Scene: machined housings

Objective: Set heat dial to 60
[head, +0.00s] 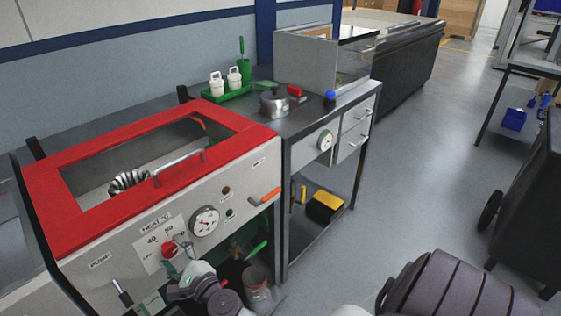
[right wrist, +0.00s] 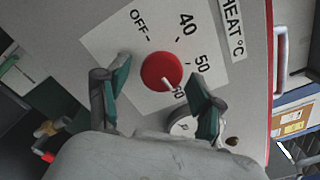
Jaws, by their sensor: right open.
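The red heat dial (right wrist: 162,71) sits on a white scale plate (right wrist: 110,40) marked OFF, 40, 50 and 60. Its white pointer mark is on the side toward the 60, which a finger partly covers. In the head view the dial (head: 168,248) is on the front panel of the red-framed machine, partly hidden by my right gripper (head: 182,263). In the right wrist view my right gripper (right wrist: 160,88) is open, with one green-padded finger on each side of the dial. Contact with the dial cannot be told. My left gripper is not in view.
A round gauge (head: 205,221) and an orange handle (head: 265,197) are on the same panel. The lid's bar handle (head: 180,168) is above. A bench with a pot (head: 273,104) stands to the right. The floor (head: 430,190) beyond is clear.

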